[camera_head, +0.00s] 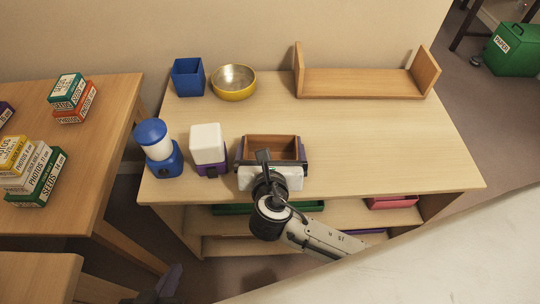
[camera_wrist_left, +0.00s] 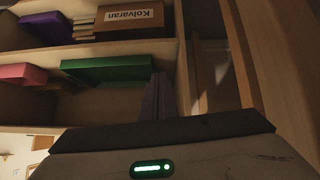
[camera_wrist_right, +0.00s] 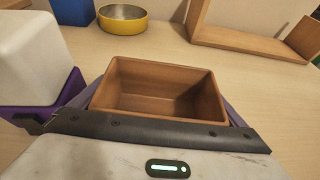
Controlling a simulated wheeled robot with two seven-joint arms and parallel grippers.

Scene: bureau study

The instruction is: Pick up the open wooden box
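The open wooden box (camera_head: 272,142) sits on the light wooden table near its front edge. It is brown, empty and upright. It also shows in the right wrist view (camera_wrist_right: 160,75). My right gripper (camera_head: 271,150) is at the box from the front, with one purple finger along each side. The fingers lie close against the side walls; I cannot tell whether they press on it. The box's underside is hidden. My left gripper (camera_wrist_left: 157,95) is low, beside the table's shelves, with its fingers together and empty; only part of it shows at the bottom of the head view.
Left of the box stand a white-and-purple container (camera_head: 207,145) and a blue-and-white one (camera_head: 157,147). A blue cup (camera_head: 188,77), a yellow bowl (camera_head: 233,82) and a wooden rack (camera_head: 363,84) stand behind. The tabletop right of the box is clear.

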